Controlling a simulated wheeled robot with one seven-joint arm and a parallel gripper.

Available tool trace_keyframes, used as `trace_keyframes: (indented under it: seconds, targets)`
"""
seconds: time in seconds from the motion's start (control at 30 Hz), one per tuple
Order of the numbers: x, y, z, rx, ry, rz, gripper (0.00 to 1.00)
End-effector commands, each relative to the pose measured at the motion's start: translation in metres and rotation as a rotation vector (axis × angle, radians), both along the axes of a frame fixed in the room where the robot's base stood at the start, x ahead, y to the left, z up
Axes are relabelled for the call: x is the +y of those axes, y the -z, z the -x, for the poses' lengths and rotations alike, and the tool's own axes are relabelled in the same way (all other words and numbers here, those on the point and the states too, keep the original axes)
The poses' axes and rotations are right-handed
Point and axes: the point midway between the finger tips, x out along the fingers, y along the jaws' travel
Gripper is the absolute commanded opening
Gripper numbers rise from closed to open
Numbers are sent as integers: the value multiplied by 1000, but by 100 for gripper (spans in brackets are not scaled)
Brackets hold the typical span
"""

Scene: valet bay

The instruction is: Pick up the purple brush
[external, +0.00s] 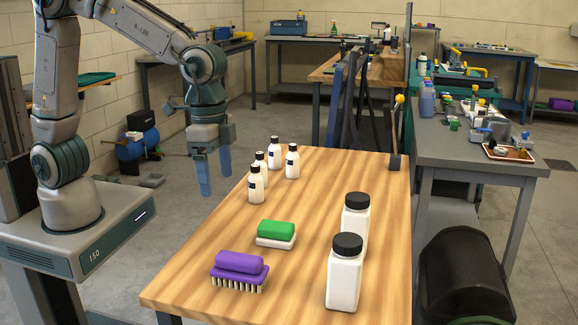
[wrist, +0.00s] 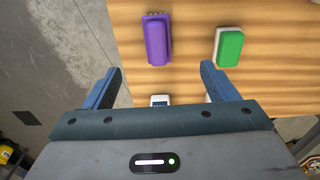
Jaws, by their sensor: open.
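The purple brush (external: 239,268) lies bristles down near the front left edge of the wooden table (external: 330,200). In the wrist view the purple brush (wrist: 157,40) is ahead of the fingers, at the top centre. My gripper (external: 215,176) is open and empty, off the table's left edge near the small white bottles, and apart from the brush. In the wrist view my gripper (wrist: 162,85) shows its two blue fingers spread wide, with the brush beyond their tips. The brush's bristles are mostly hidden there.
A green-topped white brush or sponge (external: 276,233) lies just behind the purple brush. Two white jars with black lids (external: 345,275) stand at the right. Several small white bottles (external: 257,184) stand at the table's far left. The table's middle is clear.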

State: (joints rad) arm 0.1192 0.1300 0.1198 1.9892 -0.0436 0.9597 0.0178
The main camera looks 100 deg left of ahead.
Motion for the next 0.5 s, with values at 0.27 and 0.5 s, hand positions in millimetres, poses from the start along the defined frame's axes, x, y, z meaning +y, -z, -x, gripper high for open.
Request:
trace_keyframes:
  seconds: [0.27,0.5]
  targets:
    - [-4,66,-39,60,4,-19,80]
    - [-4,93,-42,69,5,-21,80]
